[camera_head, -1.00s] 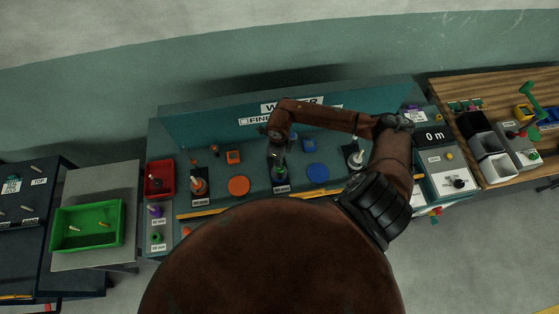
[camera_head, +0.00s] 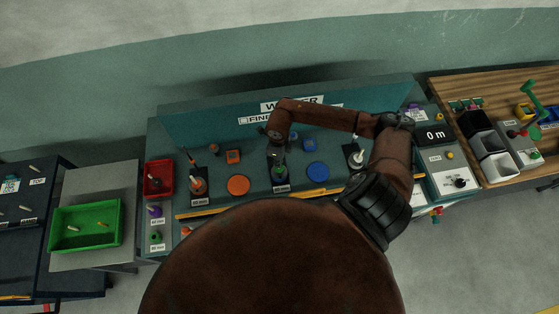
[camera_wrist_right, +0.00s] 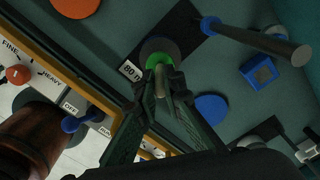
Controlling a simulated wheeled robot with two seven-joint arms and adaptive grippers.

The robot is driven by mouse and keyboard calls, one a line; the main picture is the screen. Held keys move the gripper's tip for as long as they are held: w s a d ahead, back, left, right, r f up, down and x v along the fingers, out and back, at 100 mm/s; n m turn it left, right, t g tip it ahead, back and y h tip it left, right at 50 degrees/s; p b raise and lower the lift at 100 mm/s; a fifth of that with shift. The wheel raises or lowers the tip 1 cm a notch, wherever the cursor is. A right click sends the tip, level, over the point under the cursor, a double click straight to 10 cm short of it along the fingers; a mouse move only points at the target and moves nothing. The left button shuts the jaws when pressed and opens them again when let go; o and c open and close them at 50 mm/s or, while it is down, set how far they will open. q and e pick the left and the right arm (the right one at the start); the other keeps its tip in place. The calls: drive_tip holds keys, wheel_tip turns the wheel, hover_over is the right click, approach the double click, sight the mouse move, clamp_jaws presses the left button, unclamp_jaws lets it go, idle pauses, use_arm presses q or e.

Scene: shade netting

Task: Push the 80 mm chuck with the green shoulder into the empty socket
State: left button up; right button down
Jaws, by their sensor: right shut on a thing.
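The 80 mm chuck shows its green shoulder (camera_wrist_right: 155,61) in the right wrist view, against a dark round part at the socket. How deep it sits I cannot tell. A white label (camera_wrist_right: 130,71), partly hidden, reads "80 m" beside it. My right gripper (camera_wrist_right: 163,85) is shut on the chuck's pale metal upper part, with its fingers on either side. In the head view my right gripper (camera_head: 278,145) is over the middle dark plate (camera_head: 281,188), upright above the green chuck (camera_head: 280,173). My left gripper is not in view.
An orange disc (camera_head: 238,186) and a blue disc (camera_head: 317,172) flank the plate. A lever with a blue end (camera_wrist_right: 250,40) stands at the plate's back, near a blue block (camera_wrist_right: 260,72). An orange chuck (camera_head: 198,186) and a silver chuck (camera_head: 356,158) stand to the sides.

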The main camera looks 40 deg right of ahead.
drive_tip(key=shift+f, duration=0.1)
drive_tip(key=shift+f+b, duration=0.9)
drive_tip(key=shift+f, duration=0.15)
drive_tip(key=shift+f+b, duration=0.35)
drive_tip(key=shift+b, duration=0.15)
drive_tip(key=c, duration=2)
unclamp_jaws()
drive_tip(key=shift+o, duration=0.2)
